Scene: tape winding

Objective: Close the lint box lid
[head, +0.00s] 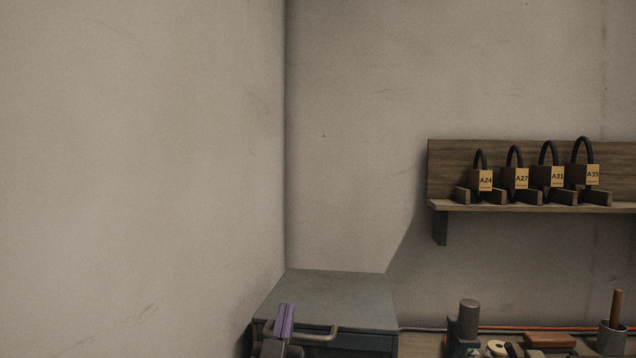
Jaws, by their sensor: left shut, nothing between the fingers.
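The lint box (350,345) stands in the corner at the bottom of the head view, cut off by the frame's lower edge. Its flat grey-green lid (330,294) lies across the top and looks level. I cannot tell if its front edge is fully seated. A pale bar handle (318,336) runs along the front. My left gripper (286,308), with purple fingers, is shut and empty at the box's front left, overlapping the handle and the lid's front edge. I cannot tell if it touches them. My right gripper is not in view.
Walls meet behind the box. A wooden shelf (530,206) holds several tagged black-looped blocks at right. Below it, a bench (420,345) carries a dark cylinder on a stand (467,320), a tape roll (497,347), a brown block (549,340) and a grey cup (611,337).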

